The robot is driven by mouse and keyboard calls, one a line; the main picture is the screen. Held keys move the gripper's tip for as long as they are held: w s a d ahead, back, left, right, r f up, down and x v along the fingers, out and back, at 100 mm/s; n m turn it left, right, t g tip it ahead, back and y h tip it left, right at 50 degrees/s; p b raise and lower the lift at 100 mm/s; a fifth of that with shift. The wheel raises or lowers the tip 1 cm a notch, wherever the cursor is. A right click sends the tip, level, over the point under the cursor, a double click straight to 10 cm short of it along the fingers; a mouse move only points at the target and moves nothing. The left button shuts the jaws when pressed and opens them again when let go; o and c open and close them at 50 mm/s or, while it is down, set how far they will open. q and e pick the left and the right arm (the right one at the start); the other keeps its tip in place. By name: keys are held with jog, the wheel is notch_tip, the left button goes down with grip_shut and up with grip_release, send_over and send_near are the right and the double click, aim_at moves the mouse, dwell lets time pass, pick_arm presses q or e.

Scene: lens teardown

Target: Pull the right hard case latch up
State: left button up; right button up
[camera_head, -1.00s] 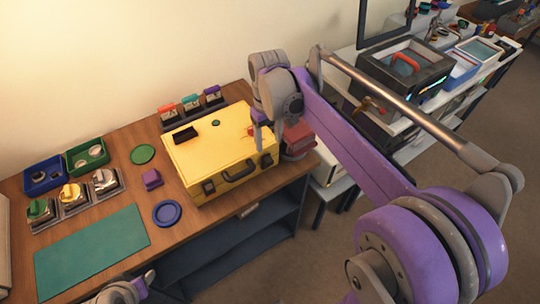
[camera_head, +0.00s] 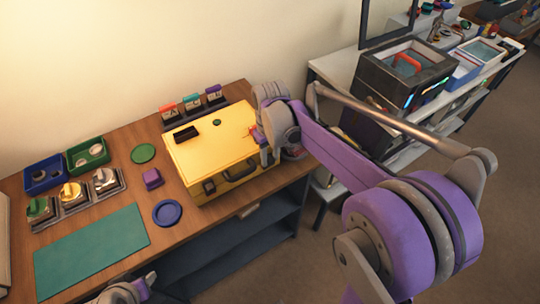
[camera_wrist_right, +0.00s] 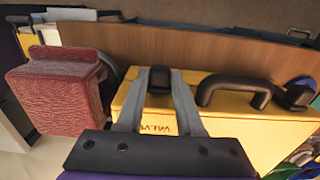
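The yellow hard case (camera_head: 212,150) stands shut on the wooden workbench, with a dark handle (camera_head: 238,171) on its front. Its left latch (camera_head: 208,187) is dark and lies against the front. The right latch (camera_wrist_right: 160,79) shows in the right wrist view between my right gripper's two grey fingers (camera_wrist_right: 159,75). The fingertips lie close along both its sides and appear to touch it. In the head view my right gripper (camera_head: 265,148) is at the case's right front corner, where the wrist partly hides it. My left gripper (camera_head: 132,291) is at the bottom edge, its fingers unclear.
A dark red block (camera_wrist_right: 58,95) stands beside the case. Blue (camera_head: 44,175) and green (camera_head: 88,154) bins, several lens parts, a purple block (camera_head: 152,178), a blue dish (camera_head: 166,213) and a teal mat (camera_head: 92,243) lie left. A shelf with a dark box (camera_head: 405,75) stands right.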

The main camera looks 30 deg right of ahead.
grip_shut()
dwell(1.0)
